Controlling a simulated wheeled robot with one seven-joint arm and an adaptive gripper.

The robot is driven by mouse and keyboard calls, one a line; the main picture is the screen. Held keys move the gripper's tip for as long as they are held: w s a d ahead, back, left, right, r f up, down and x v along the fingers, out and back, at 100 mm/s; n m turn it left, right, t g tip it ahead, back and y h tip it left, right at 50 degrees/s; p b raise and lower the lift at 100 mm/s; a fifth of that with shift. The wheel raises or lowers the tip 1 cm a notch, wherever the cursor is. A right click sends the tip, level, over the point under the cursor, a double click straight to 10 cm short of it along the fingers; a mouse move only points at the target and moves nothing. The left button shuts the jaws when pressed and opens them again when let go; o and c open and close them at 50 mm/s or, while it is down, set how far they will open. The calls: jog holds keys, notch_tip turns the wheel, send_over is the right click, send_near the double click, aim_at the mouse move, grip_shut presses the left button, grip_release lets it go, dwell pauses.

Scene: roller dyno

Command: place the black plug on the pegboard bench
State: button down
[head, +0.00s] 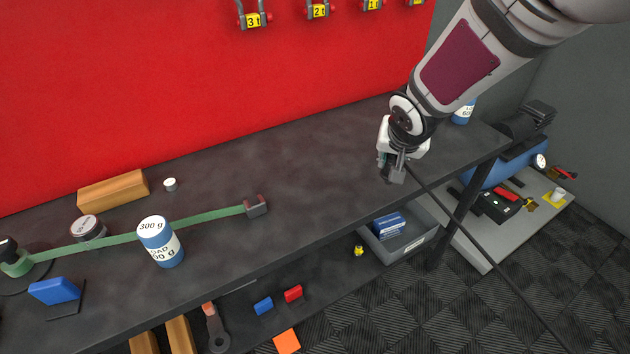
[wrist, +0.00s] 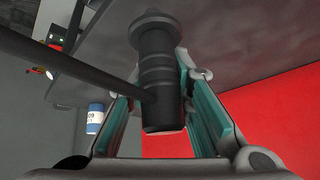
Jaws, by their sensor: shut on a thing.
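The black plug (wrist: 159,75) is a ridged dark cylinder between the teal-padded fingers of my gripper (wrist: 165,100) in the wrist view. A black cable leaves its side toward the left there. In the head view my gripper (head: 392,168) is over the right part of the pegboard bench (head: 310,165), near its front edge. The plug is mostly hidden by the fingers there, and the cable (head: 470,230) runs down to the right past the bench edge. The bench has a dark top with a red board behind it. I cannot tell the exact gap between plug and bench.
Blue-and-white cans (head: 160,243) (head: 463,112) stand at left and far right. A wooden block (head: 113,190), a green strap (head: 190,219) and a blue object (head: 54,290) lie at left. Shackles (head: 253,18) hang on the board. The middle of the bench top is clear.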

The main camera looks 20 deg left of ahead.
jog(key=a+b, duration=0.2)
jog(key=a, duration=0.7)
jog(key=shift+y, duration=0.3)
jog(key=w+d, duration=0.2)
jog(key=w, duration=0.2)
jog(key=w+d+f, duration=0.1)
jog(key=w+d, duration=0.1)
jog(key=w, duration=0.3)
jog(key=w+d+f+p, duration=0.1)
jog(key=w+d, duration=0.1)
jog(key=w, duration=0.3)
jog(key=shift+w, duration=0.25)
jog(key=shift+f, duration=1.75)
jog(key=shift+f+b, duration=0.1)
jog(key=shift+b, duration=0.2)
jog(key=c, duration=1.4)
grip_release()
jog(key=shift+c, duration=0.2)
